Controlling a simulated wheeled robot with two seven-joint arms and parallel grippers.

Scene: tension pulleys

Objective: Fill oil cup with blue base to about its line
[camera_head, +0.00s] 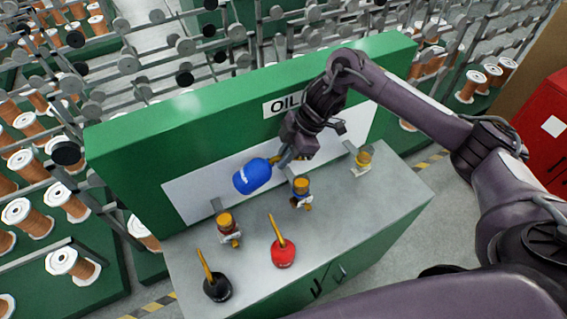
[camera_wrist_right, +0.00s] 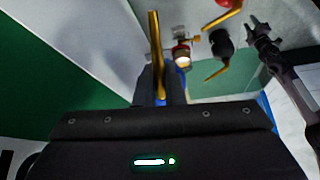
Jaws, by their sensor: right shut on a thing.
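Oil level and line are too small to tell. My left gripper (camera_wrist_right: 263,32) shows only in the wrist view; its fingers look apart and empty.
A red-based cup (camera_head: 229,228) and a pale-based cup (camera_head: 363,161) stand on either side. A red oil can (camera_head: 283,253) and a black oil can (camera_head: 217,287) stand nearer the front edge. The green back panel (camera_head: 200,107) rises behind; the bench's right front is clear.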

